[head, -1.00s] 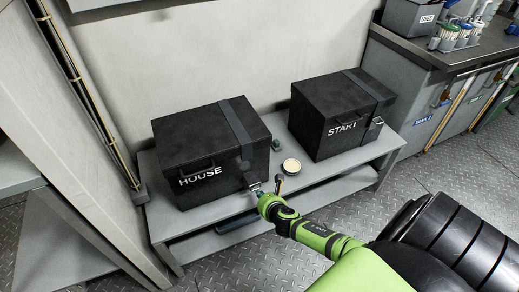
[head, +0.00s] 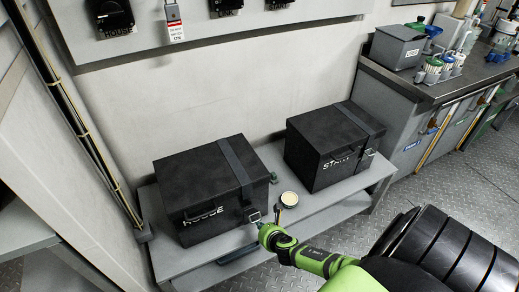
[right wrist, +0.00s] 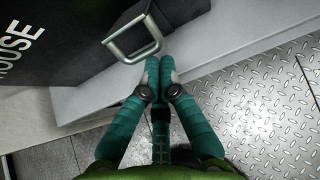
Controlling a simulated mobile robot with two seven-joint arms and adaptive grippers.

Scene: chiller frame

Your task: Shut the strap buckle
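The black HOUSE box (head: 205,190) stands on the grey bench, with a dark strap (head: 235,165) over its lid and down its front. A metal buckle (head: 255,217) is low on the strap; in the right wrist view its square loop (right wrist: 133,38) sticks out from the box face. My right gripper (head: 261,228) is just in front of and below the buckle. In the right wrist view its teal fingers (right wrist: 159,62) are together at the tips, with nothing seen between them, just beside the loop; contact cannot be told. My left gripper is out of view.
A black START box (head: 320,160) with its own strap and buckle stands right on the bench (head: 330,207). A small round tin (head: 289,199) lies between the boxes. A counter (head: 420,88) with containers is at right. Patterned metal floor lies in front.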

